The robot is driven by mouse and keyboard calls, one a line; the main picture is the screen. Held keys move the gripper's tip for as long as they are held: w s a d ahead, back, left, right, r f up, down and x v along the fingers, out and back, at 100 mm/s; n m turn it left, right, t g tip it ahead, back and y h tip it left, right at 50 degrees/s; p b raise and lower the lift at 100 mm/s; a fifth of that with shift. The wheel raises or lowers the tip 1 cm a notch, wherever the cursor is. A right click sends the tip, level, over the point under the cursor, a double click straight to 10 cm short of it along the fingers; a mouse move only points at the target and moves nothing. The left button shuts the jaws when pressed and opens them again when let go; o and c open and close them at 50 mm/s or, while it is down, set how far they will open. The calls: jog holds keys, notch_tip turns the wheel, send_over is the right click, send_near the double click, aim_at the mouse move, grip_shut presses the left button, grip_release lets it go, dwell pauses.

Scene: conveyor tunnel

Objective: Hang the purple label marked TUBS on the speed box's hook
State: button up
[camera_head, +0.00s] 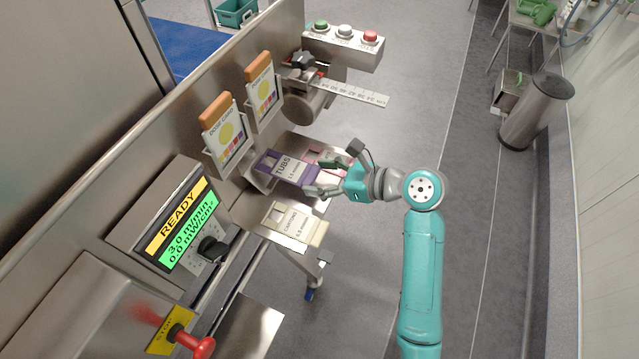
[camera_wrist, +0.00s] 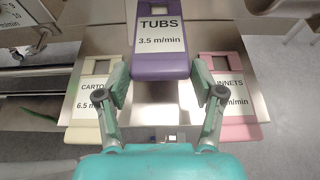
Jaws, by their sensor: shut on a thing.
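The purple label marked TUBS, 3.5 m/min (camera_head: 279,168), is at the sheet-metal label rack. It also shows in the wrist view (camera_wrist: 160,66), text upright, with its lower end between the finger pads. My gripper (camera_head: 318,177) is shut on that lower end from both sides; its fingers also show in the wrist view (camera_wrist: 162,88). I cannot tell whether the label is clear of the rack. The speed box (camera_head: 160,225) has a READY screen reading 3.0 m/min and a black knob (camera_head: 213,249). I cannot make out its hook.
A cream CARTONS label (camera_head: 292,226) lies left of my gripper in the wrist view and a pink PUNNETS label (camera_wrist: 228,99) right. Two dose cards (camera_head: 225,133) hang on the wall. A red stop lever (camera_head: 198,345) and button box (camera_head: 343,47) flank the area.

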jog(key=shift+f, duration=2.1)
jog(key=o, duration=1.7)
jog(key=shift+c, duration=0.2)
jog(key=shift+r, duration=0.15)
jog(key=shift+r, duration=0.3)
jog(key=v, duration=1.2)
jog(key=shift+f, duration=0.2)
